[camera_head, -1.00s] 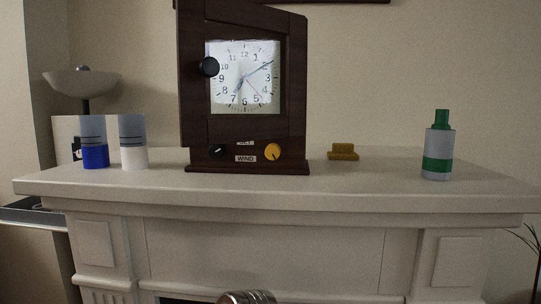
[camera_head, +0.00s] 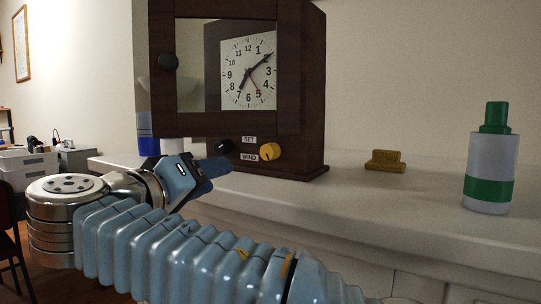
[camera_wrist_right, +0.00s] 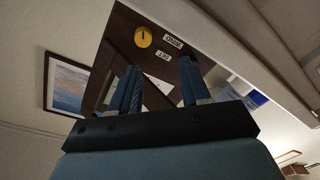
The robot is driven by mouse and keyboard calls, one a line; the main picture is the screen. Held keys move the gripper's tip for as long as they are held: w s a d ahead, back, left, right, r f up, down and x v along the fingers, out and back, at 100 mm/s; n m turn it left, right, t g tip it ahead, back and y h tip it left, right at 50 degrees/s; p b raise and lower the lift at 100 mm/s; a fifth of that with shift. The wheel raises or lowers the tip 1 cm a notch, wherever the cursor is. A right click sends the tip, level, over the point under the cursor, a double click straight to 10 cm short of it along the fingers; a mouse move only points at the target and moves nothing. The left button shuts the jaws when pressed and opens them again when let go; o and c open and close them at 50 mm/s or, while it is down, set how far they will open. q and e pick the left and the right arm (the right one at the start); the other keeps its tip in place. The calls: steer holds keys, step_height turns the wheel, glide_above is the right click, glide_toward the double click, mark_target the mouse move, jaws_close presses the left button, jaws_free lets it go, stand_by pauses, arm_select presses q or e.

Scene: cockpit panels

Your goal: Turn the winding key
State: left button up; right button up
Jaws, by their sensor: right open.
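The dark wooden clock (camera_head: 313,90) stands on the mantel. On its lower front are a yellow round knob (camera_head: 270,151) with a dark pointer mark, beside the WIND label (camera_head: 249,157), and a black knob (camera_head: 222,147) beside the SET label (camera_head: 249,140). My right gripper (camera_head: 214,168) is just in front of the clock base, below the black knob and left of the yellow one. In the wrist view the right gripper (camera_wrist_right: 160,80) has its two blue fingers apart with nothing held; the yellow knob (camera_wrist_right: 143,37) lies beyond the fingertips. My left gripper is out of view.
A brass-coloured block (camera_head: 385,160) and a green-and-white bottle (camera_head: 491,160) stand on the mantel (camera_head: 420,205) to the right. A blue-and-white container (camera_head: 147,146) is partly hidden at the left. The mantel between clock and bottle is mostly clear.

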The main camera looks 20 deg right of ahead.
mark_target(267, 153)
steer(key=shift+m+h, duration=0.3)
steer(key=shift+m, duration=0.3)
steer(key=x, duration=0.4)
steer(key=s+d+r+x, duration=0.1)
steer(key=x, duration=0.4)
steer(key=p+x, duration=0.1)
steer(key=x, duration=0.3)
steer(key=shift+s+d+r, duration=0.15)
steer(key=shift+d+r, duration=0.15)
steer(key=shift+d, duration=0.05)
